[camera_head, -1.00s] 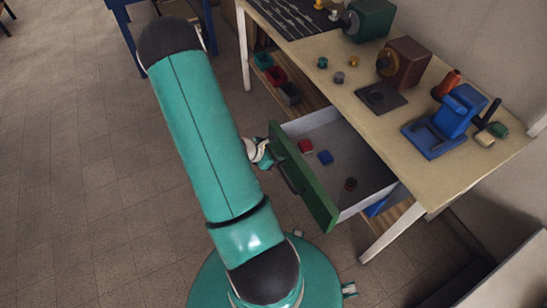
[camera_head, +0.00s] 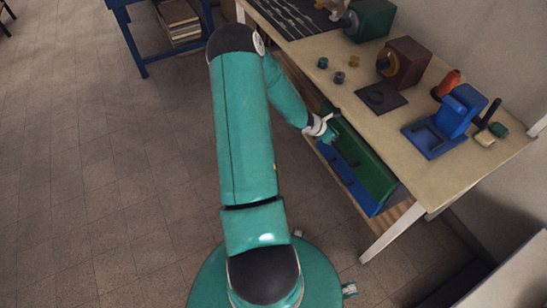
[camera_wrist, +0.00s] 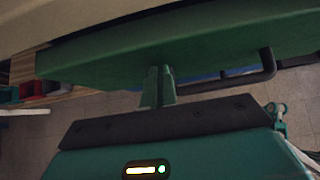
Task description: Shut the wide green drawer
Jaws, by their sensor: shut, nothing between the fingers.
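The wide green drawer (camera_head: 364,163) sits under the table's front edge in the head view, and its inside is hidden. Its green front (camera_wrist: 120,62) spans the upper part of the wrist view, with a dark bar handle (camera_wrist: 262,72) to the right of my fingers. My gripper (camera_wrist: 158,72) is shut and empty, its fingertips at the green front, seemingly touching it. In the head view my gripper (camera_head: 329,134) is at the drawer's far end. I cannot tell whether the front is fully flush.
A blue drawer (camera_head: 345,178) lies just below the green one. The wooden table (camera_head: 370,115) carries a blue machine, spools and boxes. Small coloured bins (camera_wrist: 30,88) show at left in the wrist view. The floor in front is clear.

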